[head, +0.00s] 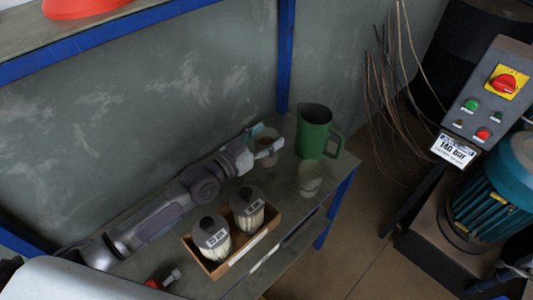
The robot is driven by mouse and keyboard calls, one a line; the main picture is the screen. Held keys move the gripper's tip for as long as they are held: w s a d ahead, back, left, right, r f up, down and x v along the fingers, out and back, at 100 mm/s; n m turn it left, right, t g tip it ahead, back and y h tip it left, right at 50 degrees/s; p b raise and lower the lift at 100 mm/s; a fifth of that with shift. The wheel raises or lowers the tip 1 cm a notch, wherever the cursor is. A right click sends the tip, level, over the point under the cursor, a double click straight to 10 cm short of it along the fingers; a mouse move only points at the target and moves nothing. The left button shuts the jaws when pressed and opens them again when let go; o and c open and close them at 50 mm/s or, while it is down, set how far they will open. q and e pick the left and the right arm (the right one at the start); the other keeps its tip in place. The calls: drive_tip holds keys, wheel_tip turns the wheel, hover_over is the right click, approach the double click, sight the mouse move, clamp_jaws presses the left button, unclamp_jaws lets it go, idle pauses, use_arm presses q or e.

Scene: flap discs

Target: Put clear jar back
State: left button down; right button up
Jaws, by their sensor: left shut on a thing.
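My left arm reaches in low over the bench from the left. Its gripper (262,141) is shut on a see-through jar (268,136), partly hidden by the fingers, at the back of the bench near the blue post. Whether the jar touches the bench top is hard to tell. A second pale, see-through jar (310,180) stands upright near the bench's right end, in front of the green jug and apart from the gripper. My right gripper is out of view.
A green jug (314,133) stands at the bench's back right corner. A wooden box (258,238) holding two dark-lidded, labelled containers stands in front of my left arm. A small red-and-grey item (163,279) lies left of it. A control panel (487,100) and teal motor (493,195) are at right.

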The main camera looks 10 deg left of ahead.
use_arm(q)
drive_tip(key=shift+f+b, duration=0.45)
drive_tip(key=shift+f, duration=1.85)
